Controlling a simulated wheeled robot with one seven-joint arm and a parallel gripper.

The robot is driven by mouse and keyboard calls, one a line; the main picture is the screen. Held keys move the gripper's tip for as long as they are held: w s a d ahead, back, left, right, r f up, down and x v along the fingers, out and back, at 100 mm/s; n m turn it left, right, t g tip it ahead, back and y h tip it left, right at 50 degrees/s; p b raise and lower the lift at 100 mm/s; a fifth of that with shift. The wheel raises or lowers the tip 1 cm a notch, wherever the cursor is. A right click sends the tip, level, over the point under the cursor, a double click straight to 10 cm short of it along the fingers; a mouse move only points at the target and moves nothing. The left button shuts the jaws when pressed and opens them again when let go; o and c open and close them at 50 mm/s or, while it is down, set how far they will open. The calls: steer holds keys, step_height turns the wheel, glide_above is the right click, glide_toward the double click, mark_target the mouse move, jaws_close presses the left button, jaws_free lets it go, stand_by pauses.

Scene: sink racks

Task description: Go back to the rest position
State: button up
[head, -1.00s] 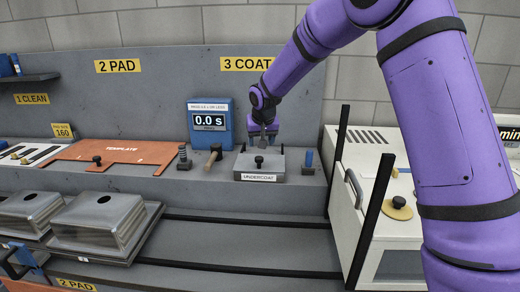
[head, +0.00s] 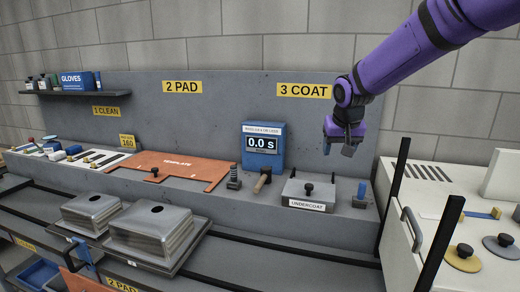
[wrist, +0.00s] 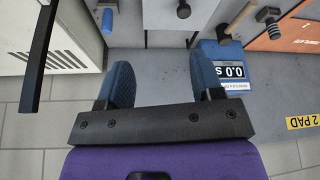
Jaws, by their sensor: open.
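My gripper (head: 339,148) hangs from the purple arm in front of the grey back panel, above and behind the undercoat box (head: 307,193). In the wrist view my gripper (wrist: 165,85) shows two blue fingers spread wide apart with nothing between them. The undercoat box, grey with a black knob on its lid, sits on the ledge below it, apart from the fingers. Part of the box (wrist: 182,18) also shows at the top of the wrist view.
A blue timer (head: 263,146) reading 0.0 s stands left of the box. A blue-handled tool (head: 360,194) stands to its right. A white machine with black posts (head: 448,215) is at the right. Steel sinks (head: 150,228) sit on a rack at the left. An orange template (head: 170,168) lies on the ledge.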

steer(key=s+d+r, duration=0.1)
steer(key=s+d, duration=0.1)
steer(key=s, duration=1)
steer(key=s+d+r, duration=0.2)
steer(key=s+d, duration=0.1)
steer(key=s, duration=0.9)
steer(key=s+d+r, duration=0.2)
steer(key=s, duration=1)
steer(key=shift+s+d+t, duration=0.15)
steer(key=shift+t, duration=0.15)
